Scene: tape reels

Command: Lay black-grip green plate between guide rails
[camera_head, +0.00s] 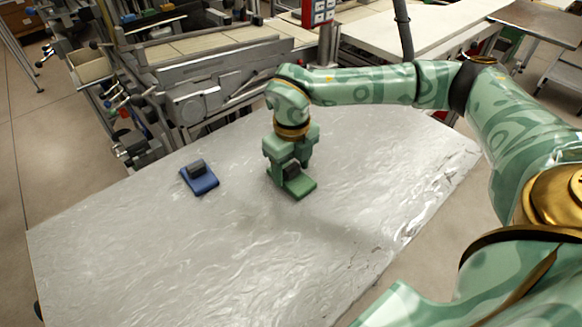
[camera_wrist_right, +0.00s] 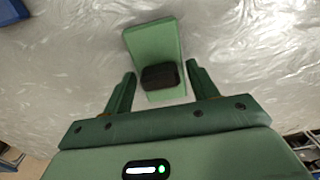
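The green plate (camera_head: 302,187) lies flat on the silver table, with its black grip (camera_head: 292,168) standing up from it. My right gripper (camera_head: 287,170) points down over the plate at the grip. In the right wrist view the plate (camera_wrist_right: 152,42) extends away from the gripper. The black grip (camera_wrist_right: 160,76) sits between the two open fingers (camera_wrist_right: 161,84), with a small gap on each side. Whether a finger touches the grip cannot be told. I see no guide rails on the table. My left gripper is not in view.
A blue plate (camera_head: 207,186) with a dark grip lies on the table to the left of the green one. The silver table (camera_head: 190,260) is otherwise clear, with wide room in front. Grey machinery (camera_head: 200,95) stands along its far edge.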

